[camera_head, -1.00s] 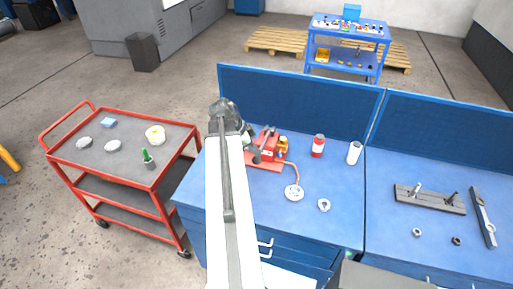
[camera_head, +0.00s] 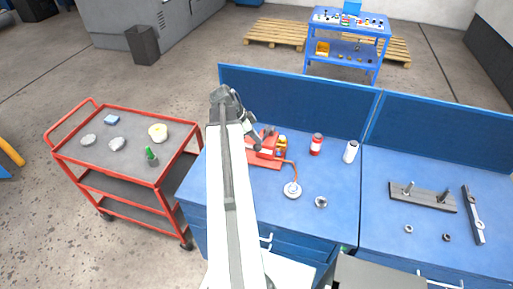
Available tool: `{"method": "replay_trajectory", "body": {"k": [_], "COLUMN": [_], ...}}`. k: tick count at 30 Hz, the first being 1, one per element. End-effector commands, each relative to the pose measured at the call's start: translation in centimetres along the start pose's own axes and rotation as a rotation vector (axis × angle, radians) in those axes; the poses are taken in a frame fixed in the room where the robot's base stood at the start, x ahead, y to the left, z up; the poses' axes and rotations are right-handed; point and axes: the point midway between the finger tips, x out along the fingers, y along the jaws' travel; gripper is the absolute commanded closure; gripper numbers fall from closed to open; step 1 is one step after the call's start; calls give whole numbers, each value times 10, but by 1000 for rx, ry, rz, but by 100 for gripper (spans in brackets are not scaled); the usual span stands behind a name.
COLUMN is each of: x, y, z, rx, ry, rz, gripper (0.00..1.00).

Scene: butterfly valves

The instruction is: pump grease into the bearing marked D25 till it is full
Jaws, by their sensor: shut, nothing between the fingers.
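A red grease pump (camera_head: 263,160) stands on the left part of the blue workbench, with a small yellow-orange part (camera_head: 282,142) at its right side. An orange hose (camera_head: 294,172) runs from it to a round, pale bearing (camera_head: 292,190) on the bench top. A smaller metal ring (camera_head: 321,202) lies to the right of that bearing. No D25 marking can be read at this size. My gripper (camera_head: 262,141) is dark and shut, with nothing held. It is over the pump's upper part; whether it touches the pump I cannot tell. My arm hides the bench's left side.
A red bottle (camera_head: 316,145) and a white bottle (camera_head: 351,152) stand behind the bearing. A grey fixture with pins (camera_head: 422,197), a bar (camera_head: 473,215) and small nuts lie on the right bench. A red cart (camera_head: 121,150) stands left. A blue panel (camera_head: 300,100) backs the bench.

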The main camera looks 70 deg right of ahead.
Motion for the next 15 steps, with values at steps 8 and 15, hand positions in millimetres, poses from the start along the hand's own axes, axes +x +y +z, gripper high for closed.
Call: {"method": "replay_trajectory", "body": {"k": [8, 15], "x": [-33, -55], "y": [0, 0], "z": [-18, -30], "rx": [0, 0], "ry": [0, 0], "rz": [1, 0], "gripper": [100, 100]}}
